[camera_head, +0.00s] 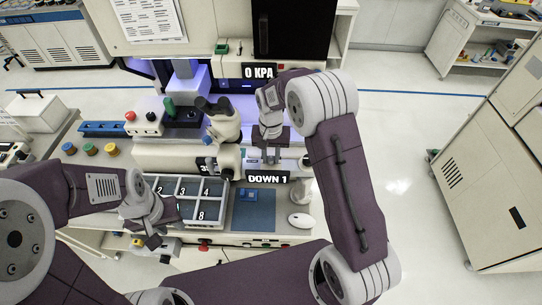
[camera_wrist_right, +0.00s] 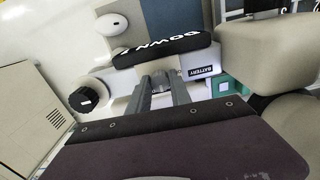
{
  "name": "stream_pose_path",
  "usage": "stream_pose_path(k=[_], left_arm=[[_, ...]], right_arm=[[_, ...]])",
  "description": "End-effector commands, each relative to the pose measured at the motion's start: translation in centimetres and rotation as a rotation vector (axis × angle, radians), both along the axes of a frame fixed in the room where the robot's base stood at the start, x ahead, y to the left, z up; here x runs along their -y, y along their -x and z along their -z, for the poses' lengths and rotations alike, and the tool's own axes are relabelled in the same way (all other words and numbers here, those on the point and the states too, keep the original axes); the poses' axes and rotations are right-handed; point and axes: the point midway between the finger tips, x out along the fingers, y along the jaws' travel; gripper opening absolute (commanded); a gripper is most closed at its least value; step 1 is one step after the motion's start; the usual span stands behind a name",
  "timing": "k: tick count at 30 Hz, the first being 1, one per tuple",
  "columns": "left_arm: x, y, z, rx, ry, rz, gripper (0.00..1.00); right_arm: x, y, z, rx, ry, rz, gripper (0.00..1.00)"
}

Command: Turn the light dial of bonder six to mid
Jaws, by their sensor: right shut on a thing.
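The bonder (camera_head: 165,158) is a cream machine with a microscope on it, on the bench in front of me. A black display reading "DOWN 1" (camera_head: 268,179) is at its right front and also shows in the right wrist view (camera_wrist_right: 160,48). My right gripper (camera_head: 271,156) is behind this display. Its fingers (camera_wrist_right: 161,84) are shut on a small part of the bonder, mostly hidden between them. I cannot tell whether that part is the light dial. A round black knob (camera_wrist_right: 84,98) shows left of the fingers. My left gripper (camera_head: 160,226) hangs by the tray; its opening is unclear.
A numbered compartment tray (camera_head: 203,225) and a dark blue mat (camera_head: 254,217) lie in front of the bonder. A white mouse-shaped object (camera_head: 301,220) is right of the mat. A "0 KPA" display (camera_head: 259,72) is behind. A cream cabinet (camera_head: 490,165) stands right, with clear floor between.

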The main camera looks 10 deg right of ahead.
Motion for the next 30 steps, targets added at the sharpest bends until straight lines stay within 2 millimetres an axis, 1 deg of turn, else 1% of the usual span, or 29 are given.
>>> stream_pose_path(k=[6,15,21,30], left_arm=[[0.00,-0.01,-0.23,0.000,0.000,0.000,0.32],[0.00,0.00,-0.36,0.000,0.000,0.000,0.32],[0.00,0.00,-0.40,0.000,0.000,0.000,0.32],[0.00,0.00,-0.42,0.000,0.000,0.000,0.32]], right_arm=[[0.02,-0.16,-0.17,0.005,0.000,0.186,0.00],[0.03,-0.18,-0.18,0.006,-0.001,0.381,0.00],[0.03,-0.20,-0.18,0.007,-0.001,0.455,0.00],[0.05,-0.22,-0.18,0.008,-0.001,0.493,0.00]])
